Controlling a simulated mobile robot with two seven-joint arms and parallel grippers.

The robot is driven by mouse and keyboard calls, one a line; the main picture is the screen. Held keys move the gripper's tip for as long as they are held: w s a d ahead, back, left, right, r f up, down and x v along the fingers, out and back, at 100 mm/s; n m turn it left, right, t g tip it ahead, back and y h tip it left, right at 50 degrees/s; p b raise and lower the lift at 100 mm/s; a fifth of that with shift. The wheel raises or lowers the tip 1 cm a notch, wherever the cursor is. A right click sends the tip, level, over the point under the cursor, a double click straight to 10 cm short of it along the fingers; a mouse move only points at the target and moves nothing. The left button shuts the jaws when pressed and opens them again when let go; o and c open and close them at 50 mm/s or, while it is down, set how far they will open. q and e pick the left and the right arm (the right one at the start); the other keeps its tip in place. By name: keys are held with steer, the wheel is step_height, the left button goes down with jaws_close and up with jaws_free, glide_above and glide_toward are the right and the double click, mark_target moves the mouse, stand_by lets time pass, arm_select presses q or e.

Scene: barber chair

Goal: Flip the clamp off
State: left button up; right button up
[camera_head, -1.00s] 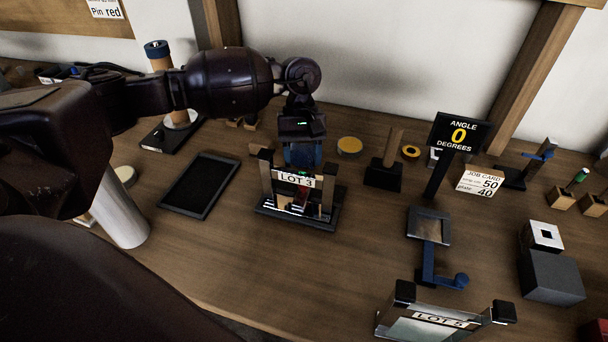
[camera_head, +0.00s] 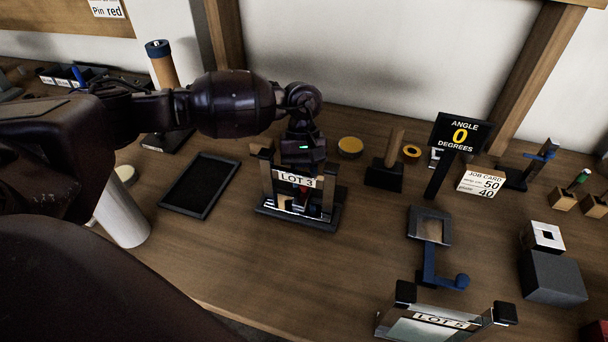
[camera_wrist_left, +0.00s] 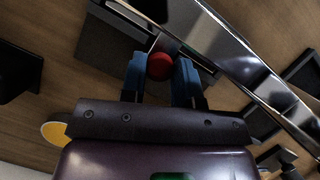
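A red ball knob (camera_wrist_left: 160,66) shows in the left wrist view, beside a shiny metal bar (camera_wrist_left: 225,50). In the head view the frame labelled LOT 3 (camera_head: 293,179) stands upright on a dark base, with a small red part low inside it. My left gripper (camera_wrist_left: 160,70) has its two blue fingers apart, one on each side of the red knob; I cannot tell whether they touch it. In the head view the gripper body is just behind the LOT 3 label, which hides the fingers. My right gripper is not in view.
A dark tablet (camera_head: 200,185) lies left of the frame. A block with an upright wooden handle (camera_head: 385,172) and a yellow-topped disc (camera_head: 350,146) stand to its right and behind. An angle display (camera_head: 458,137), a blue crank (camera_head: 442,277) and a LOT 5 frame (camera_head: 440,320) are further right.

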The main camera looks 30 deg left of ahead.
arm_select(q)
jaws_close()
steer(key=shift+w+a+f+b, duration=0.1)
steer(key=shift+w+f+b, duration=0.05)
steer(key=shift+w+b, duration=0.25)
steer(key=shift+w+a+f+b, duration=0.15)
steer(key=shift+w+b, duration=0.15)
steer(key=shift+w, duration=0.2)
steer(key=shift+w+a+b, duration=0.1)
steer(key=shift+w+b, duration=0.2)
steer(key=shift+w, duration=0.2)
steer(key=shift+w+a, duration=0.1)
steer(key=shift+w, duration=0.25)
steer(key=shift+w+r, duration=0.1)
steer(key=shift+r, duration=0.3)
steer(key=o, duration=0.8)
jaws_free()
steer(key=shift+w, duration=0.1)
steer(key=v, duration=1)
steer(key=shift+a+r, duration=0.2)
steer(key=shift+r, duration=0.1)
